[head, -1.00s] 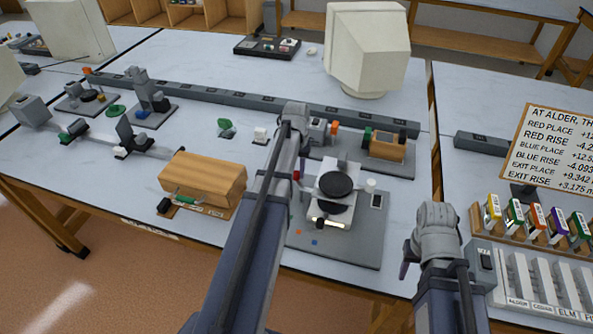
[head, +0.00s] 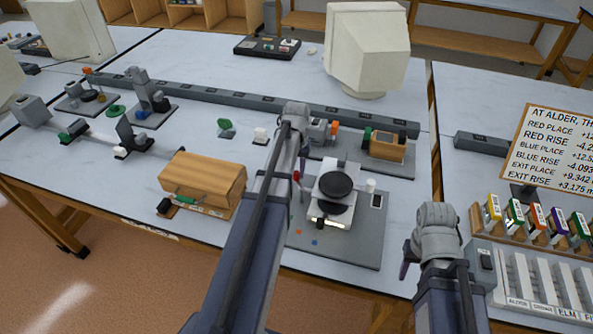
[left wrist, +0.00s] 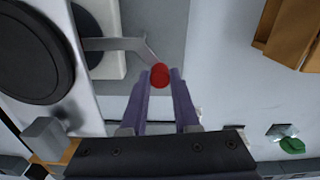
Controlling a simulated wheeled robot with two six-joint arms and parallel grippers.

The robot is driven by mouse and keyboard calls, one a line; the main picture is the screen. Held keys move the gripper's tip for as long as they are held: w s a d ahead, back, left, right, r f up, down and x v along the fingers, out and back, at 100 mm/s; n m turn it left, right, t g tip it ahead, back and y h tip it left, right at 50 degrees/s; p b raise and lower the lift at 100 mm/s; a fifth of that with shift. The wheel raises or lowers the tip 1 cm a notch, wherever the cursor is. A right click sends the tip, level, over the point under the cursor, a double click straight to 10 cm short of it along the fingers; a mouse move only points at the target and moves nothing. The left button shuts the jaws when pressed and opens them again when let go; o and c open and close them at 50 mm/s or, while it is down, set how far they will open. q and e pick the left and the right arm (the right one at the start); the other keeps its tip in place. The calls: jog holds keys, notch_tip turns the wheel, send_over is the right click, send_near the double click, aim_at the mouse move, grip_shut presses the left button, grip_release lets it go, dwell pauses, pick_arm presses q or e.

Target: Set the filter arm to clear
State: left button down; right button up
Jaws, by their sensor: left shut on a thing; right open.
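The filter arm (left wrist: 118,46) is a thin grey lever reaching out from the instrument, with a red knob (left wrist: 160,74) near its end. My left gripper (left wrist: 160,84) is shut on the red knob, one purple finger on each side. In the head view the knob (head: 296,175) is a small red spot at the left side of the instrument (head: 335,210), which has two black discs and a grey base. My left arm hides part of the base's left side. My right gripper (head: 406,262) is open and empty, to the right of the instrument.
A wooden box (head: 203,180) stands left of my left arm. A grey board with a wooden block (head: 388,147) lies behind the instrument. A rack of coloured labelled pieces (head: 535,222) and a sign (head: 550,150) stand at the right.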

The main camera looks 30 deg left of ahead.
dwell(0.4)
pick_arm(q)
jog(key=shift+s+a+n, duration=0.25)
jog(key=shift+s+n, duration=0.25)
jog(key=shift+n, duration=0.7)
jog(key=shift+s+n, duration=0.6)
jog(key=shift+n, duration=0.95)
jog(key=shift+s+n, duration=0.55)
jog(key=shift+n, duration=1.05)
jog(key=shift+s+n, duration=0.6)
jog(key=shift+n, duration=0.95)
jog(key=c, duration=0.7)
grip_release()
jog(key=shift+o, duration=0.2)
jog(key=shift+r, duration=0.15)
